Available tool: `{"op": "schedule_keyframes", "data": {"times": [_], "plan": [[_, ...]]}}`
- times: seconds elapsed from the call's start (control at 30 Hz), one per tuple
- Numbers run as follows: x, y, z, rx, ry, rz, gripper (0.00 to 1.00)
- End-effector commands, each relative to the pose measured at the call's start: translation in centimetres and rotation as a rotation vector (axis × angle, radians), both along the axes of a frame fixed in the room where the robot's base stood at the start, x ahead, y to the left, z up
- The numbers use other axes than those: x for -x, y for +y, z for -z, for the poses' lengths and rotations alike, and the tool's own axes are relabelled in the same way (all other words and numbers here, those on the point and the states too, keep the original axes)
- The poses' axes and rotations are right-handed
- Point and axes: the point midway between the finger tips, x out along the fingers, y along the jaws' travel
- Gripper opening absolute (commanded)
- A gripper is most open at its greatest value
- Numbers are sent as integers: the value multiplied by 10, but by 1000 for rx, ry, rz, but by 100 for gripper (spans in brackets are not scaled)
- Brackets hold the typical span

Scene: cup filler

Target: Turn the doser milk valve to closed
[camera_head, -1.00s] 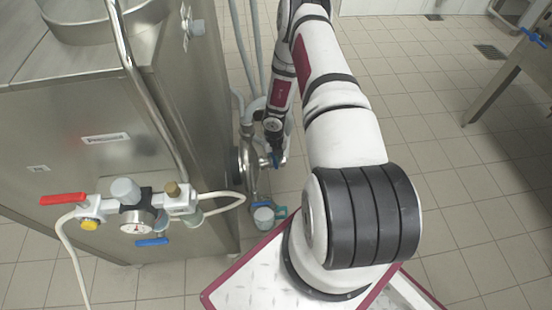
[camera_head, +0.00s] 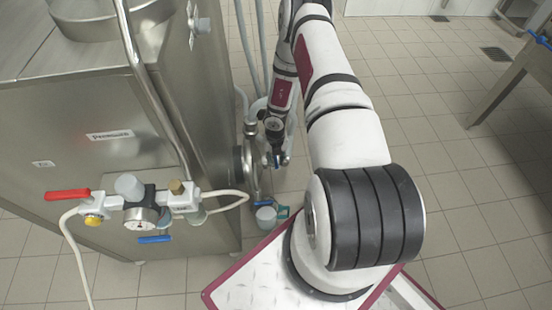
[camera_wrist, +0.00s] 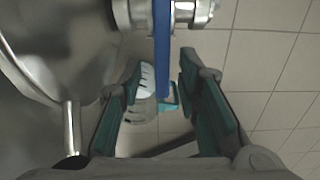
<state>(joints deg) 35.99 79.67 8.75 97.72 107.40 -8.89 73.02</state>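A blue valve lever (camera_wrist: 162,48) hangs from a metal pipe fitting (camera_wrist: 168,13) at the top of the wrist view. My gripper (camera_wrist: 162,66) is open, with one teal-padded finger on each side of the lever. Gaps show between lever and fingers, and I see no grip on it. The contact there is too small to tell.
The steel machine (camera_head: 80,110) stands at left. A panel with a red lever (camera_head: 67,194), a gauge (camera_head: 140,219) and a blue lever (camera_head: 154,239) is on its front. A grey and teal object (camera_head: 266,213) is below my gripper.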

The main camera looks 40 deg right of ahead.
Motion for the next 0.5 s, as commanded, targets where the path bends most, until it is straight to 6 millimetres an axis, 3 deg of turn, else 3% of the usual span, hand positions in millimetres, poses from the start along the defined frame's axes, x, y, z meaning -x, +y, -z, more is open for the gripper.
{"op": "schedule_keyframes", "data": {"times": [0.3,0.5], "plan": [[1,-1,-2,2,1,-1,32],[0,-1,-29,2,-1,0,32]]}}
